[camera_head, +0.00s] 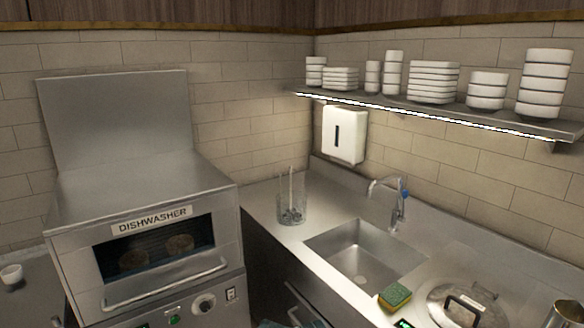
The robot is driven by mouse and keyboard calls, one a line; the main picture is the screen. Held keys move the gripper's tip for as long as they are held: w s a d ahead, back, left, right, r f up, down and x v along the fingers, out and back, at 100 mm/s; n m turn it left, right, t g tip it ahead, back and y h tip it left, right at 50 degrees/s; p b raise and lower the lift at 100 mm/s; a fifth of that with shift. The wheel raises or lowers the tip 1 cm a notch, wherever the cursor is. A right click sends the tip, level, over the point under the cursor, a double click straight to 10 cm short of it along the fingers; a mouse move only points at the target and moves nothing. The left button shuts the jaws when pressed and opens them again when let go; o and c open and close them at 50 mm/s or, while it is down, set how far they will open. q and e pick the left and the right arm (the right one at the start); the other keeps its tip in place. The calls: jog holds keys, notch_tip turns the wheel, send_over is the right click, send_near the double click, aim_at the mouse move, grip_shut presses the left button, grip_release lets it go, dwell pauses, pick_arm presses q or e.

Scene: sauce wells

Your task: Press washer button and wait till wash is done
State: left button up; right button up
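The steel dishwasher (75,262) stands at the left with a "DISHWASHER" label above its window. Its front door looks shut, with a bar handle (165,284) across it. Behind the dark window (156,246) two round brownish items show dimly. On the panel below are a green button (173,320), a round knob (204,303) and a small white switch (230,294). The panel's lower part is cut off by the frame edge. Whether a wash is running, I cannot tell. Neither of my grippers is in view.
To the right are a counter with a glass of utensils (291,208), a sink (352,268) with a faucet (398,205), a sponge (395,296) and a metal lid (465,306). A wall shelf (400,108) holds stacked white dishes. A small white cup (12,275) stands at far left.

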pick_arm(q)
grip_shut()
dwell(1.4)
